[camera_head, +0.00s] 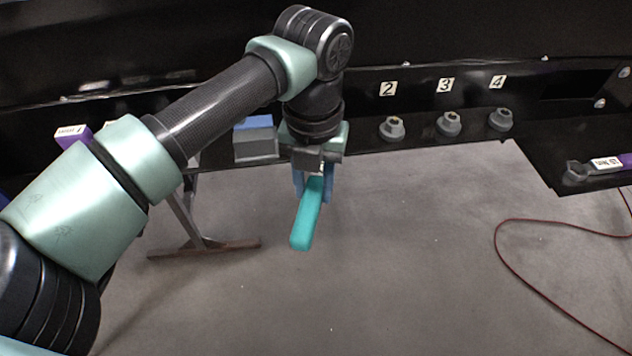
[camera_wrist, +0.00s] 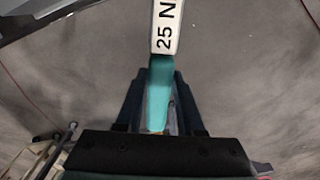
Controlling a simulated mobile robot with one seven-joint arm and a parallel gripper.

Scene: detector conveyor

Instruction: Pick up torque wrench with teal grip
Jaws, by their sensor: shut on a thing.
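The torque wrench with teal grip (camera_head: 307,214) hangs in my gripper (camera_head: 313,190), in front of the black conveyor frame and above the grey floor. Its teal handle tilts down and to the left in the head view. My gripper's blue fingers are shut on the teal part. In the wrist view the teal grip (camera_wrist: 159,88) lies between the fingers (camera_wrist: 160,108), and a white label reading "25 N" shows on the wrench beyond it. The far end of the wrench runs out of the wrist view.
Several grey sockets sit on the black ledge, one at label 3 (camera_head: 449,123). A purple-marked wrench (camera_head: 604,165) lies on the shelf at right. A grey block with a blue top (camera_head: 255,140) stands left of my gripper. A red cable (camera_head: 540,285) lies on the floor.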

